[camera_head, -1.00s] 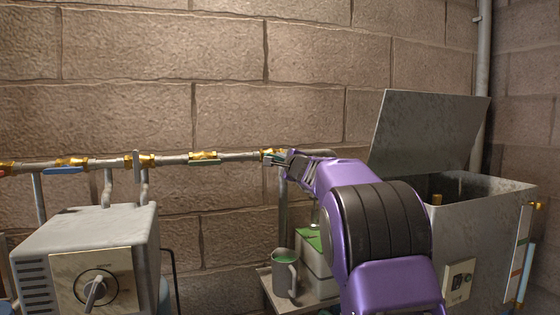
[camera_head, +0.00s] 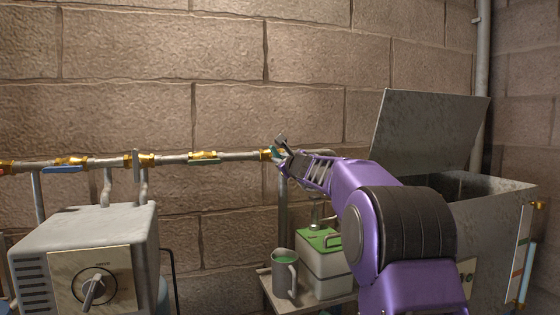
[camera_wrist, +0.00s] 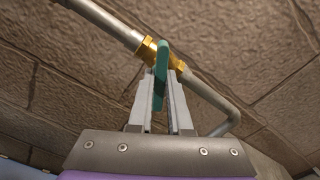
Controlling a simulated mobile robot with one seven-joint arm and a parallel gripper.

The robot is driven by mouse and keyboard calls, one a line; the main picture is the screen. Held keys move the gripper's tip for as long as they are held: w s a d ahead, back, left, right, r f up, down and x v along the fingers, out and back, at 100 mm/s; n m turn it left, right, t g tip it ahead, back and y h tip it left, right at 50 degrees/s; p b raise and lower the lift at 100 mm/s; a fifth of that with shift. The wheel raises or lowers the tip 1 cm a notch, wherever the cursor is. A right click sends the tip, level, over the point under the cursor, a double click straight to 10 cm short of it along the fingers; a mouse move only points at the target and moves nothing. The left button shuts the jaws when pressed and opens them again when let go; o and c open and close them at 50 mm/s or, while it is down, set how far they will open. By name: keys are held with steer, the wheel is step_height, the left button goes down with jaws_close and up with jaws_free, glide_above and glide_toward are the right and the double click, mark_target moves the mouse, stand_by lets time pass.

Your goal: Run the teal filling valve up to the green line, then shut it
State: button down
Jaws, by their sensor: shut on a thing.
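The teal valve handle (camera_wrist: 160,72) sits on a brass valve body (camera_wrist: 148,50) in the wall pipe. In the wrist view my gripper (camera_wrist: 161,80) is shut on the handle, one finger on each side, and the handle lies at an angle to the pipe. In the head view my gripper (camera_head: 282,148) is at the brass valve (camera_head: 266,154) and mostly hides the handle. The sight gauge (camera_head: 525,255) on the metal tank (camera_head: 490,235) at right shows a blue column and coloured marks. The green line is too small to tell.
A grey box with a dial (camera_head: 92,285) stands at left. A mug (camera_head: 285,272) and a green-topped canister (camera_head: 325,265) stand on a shelf below my arm.

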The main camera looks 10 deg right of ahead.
steer(key=m, duration=0.6)
steer(key=shift+d, duration=0.1)
steer(key=shift+m, duration=0.4)
steer(key=c, duration=0.8)
jaws_free()
steer(key=shift+c, duration=0.2)
steer(key=shift+s, duration=0.1)
steer(key=s+d+b, duration=0.3)
steer(key=s, duration=1.4)
steer(key=shift+d, duration=0.2)
